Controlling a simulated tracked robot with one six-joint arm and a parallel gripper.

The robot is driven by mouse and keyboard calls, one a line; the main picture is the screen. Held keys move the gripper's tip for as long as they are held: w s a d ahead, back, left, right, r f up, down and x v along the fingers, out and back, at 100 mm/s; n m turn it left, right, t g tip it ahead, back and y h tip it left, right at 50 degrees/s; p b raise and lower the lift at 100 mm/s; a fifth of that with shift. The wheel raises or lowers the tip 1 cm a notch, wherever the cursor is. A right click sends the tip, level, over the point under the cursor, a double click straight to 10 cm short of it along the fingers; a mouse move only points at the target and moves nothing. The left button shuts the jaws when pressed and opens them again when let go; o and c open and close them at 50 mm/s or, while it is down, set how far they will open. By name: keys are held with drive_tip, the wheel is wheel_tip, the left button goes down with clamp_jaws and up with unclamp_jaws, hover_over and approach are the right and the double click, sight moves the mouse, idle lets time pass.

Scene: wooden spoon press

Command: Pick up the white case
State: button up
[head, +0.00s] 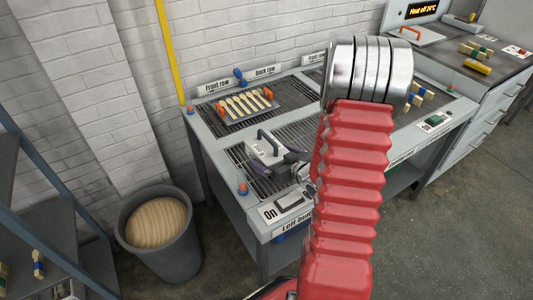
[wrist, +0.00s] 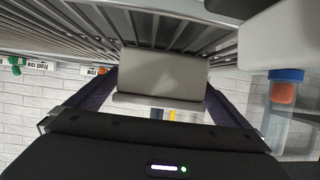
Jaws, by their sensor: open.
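The white case (head: 262,151) is a pale box with a dark arched handle. It stands on the slatted front-row grate at the left of the bench in the head view. My gripper (head: 291,158) is at its right side, its dark fingers open, partly hidden by my red arm. In the wrist view, a pale block that looks like the case (wrist: 163,72) lies between the spread fingers of my gripper (wrist: 163,88). There are gaps beside it, and I cannot tell whether either finger touches it.
A row of wooden spoons (head: 247,104) with orange-ended holders lies on the back grate. An On switch (head: 290,201) sits at the bench's front edge. A grey bin (head: 185,252) stands on the floor at left. A second counter (head: 493,75) stands at right.

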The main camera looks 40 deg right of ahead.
sight(267, 154)
drive_tip(key=shift+x, duration=1.75)
drive_tip(key=shift+f, duration=0.1)
drive_tip(key=shift+c, duration=0.5)
drive_tip(key=c, duration=1.1)
